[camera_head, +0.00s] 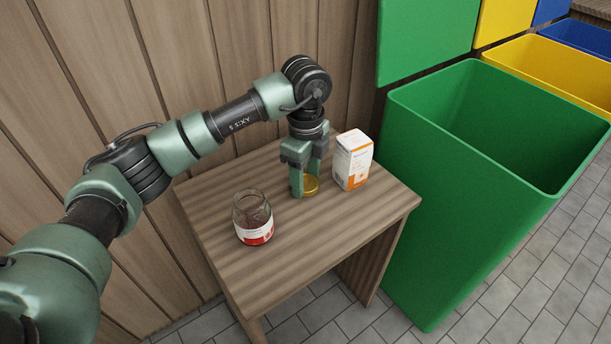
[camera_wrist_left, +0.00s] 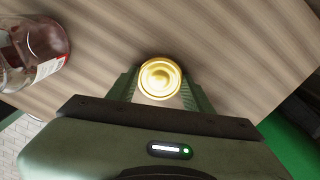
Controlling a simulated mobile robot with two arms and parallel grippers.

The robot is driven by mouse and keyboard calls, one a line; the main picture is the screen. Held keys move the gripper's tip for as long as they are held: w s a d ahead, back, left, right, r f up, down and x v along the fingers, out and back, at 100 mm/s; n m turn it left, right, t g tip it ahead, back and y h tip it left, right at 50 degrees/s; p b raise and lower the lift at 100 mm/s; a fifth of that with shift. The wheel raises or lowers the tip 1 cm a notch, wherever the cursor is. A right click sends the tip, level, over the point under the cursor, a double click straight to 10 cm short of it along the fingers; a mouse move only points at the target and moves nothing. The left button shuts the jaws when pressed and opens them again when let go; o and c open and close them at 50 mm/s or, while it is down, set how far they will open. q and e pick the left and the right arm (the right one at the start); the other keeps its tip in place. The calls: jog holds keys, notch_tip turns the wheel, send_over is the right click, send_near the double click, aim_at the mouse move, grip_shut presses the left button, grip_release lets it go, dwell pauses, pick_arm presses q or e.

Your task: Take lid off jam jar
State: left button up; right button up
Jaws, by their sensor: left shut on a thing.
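The jam jar (camera_head: 253,219) is clear glass with a white and red label. It stands upright on the small wooden bench, with no lid on it. The jar also shows at the upper left of the left wrist view (camera_wrist_left: 33,52). The gold lid (camera_head: 311,184) is apart from the jar, to its right. My left gripper (camera_head: 304,188) points down and is shut on the lid, which shows between its fingers in the left wrist view (camera_wrist_left: 160,78). The lid is at or just above the bench top; I cannot tell if it touches. My right gripper is not in view.
A white and orange carton (camera_head: 353,160) stands on the bench close to the right of my left gripper. A large green bin (camera_head: 450,190) is beside the bench, with a yellow bin (camera_head: 560,75) and a blue bin behind. The bench front (camera_head: 330,235) is clear.

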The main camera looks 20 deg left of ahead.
aim_at(306, 182)
pick_arm(q)
jog(key=o, duration=1.6)
jog(key=shift+f, duration=0.1)
jog(key=shift+c, duration=0.2)
notch_tip(306, 182, up, 7)
jog(key=shift+w+f+p, duration=0.1)
jog(key=shift+f+p, duration=0.1)
jog(key=shift+p, duration=0.55)
notch_tip(306, 182, up, 6)
jog(key=shift+f+p, duration=0.15)
jog(key=shift+p, duration=0.25)
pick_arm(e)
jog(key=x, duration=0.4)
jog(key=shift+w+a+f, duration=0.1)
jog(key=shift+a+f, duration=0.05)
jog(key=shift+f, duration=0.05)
